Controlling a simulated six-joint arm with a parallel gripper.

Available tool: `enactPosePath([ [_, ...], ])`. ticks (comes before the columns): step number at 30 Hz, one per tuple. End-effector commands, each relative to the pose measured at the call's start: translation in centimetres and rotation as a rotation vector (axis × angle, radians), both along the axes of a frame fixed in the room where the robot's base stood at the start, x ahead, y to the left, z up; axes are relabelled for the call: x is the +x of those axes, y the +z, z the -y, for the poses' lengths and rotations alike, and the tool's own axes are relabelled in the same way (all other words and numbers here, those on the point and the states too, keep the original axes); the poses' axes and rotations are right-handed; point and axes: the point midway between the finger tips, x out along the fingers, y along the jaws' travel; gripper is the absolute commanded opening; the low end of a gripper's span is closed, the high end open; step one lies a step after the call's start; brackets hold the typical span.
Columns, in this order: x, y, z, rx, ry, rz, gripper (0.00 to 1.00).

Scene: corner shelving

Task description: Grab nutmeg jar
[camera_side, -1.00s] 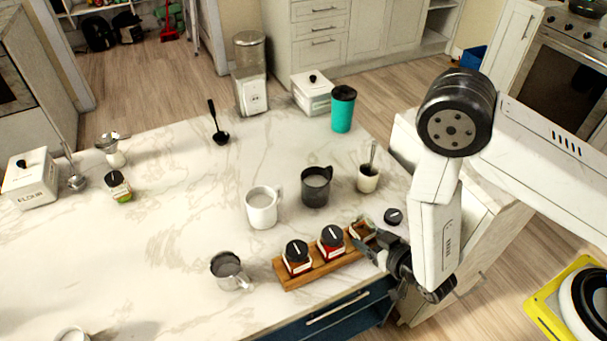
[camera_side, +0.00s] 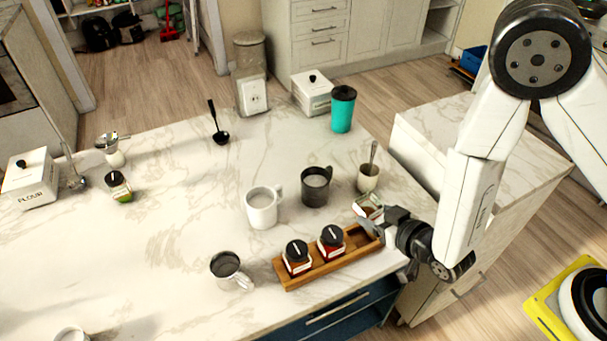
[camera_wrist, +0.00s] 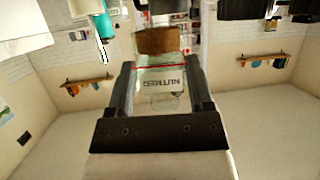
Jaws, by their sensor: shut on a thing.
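The nutmeg jar (camera_side: 366,204) is a small glass jar with brown contents. In the wrist view the jar (camera_wrist: 161,78) sits between my two dark fingers, its label showing. My gripper (camera_side: 369,220) is shut on it, above the right end of the wooden rack (camera_side: 318,272); the wrist view also shows my gripper (camera_wrist: 160,100). The rack's right slot is empty. Two jars with black lids and red contents, a left one (camera_side: 297,258) and a middle one (camera_side: 331,241), stand in the rack.
A white mug (camera_side: 262,208), a dark mug (camera_side: 316,187) and a small cup with a spoon (camera_side: 368,178) stand behind the rack. A metal cup (camera_side: 228,268) is to its left. The counter's left middle is clear.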

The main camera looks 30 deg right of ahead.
Motion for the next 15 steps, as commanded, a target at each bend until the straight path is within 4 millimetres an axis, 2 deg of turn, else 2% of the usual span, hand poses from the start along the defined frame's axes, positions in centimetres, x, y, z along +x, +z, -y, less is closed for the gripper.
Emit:
enactPosePath([
  [6, 0.0, 1.3, 0.0, 0.001, 0.0, 0.002, 0.0],
  [15, 0.0, 1.7, 0.0, 0.001, 0.0, 0.001, 0.0],
])
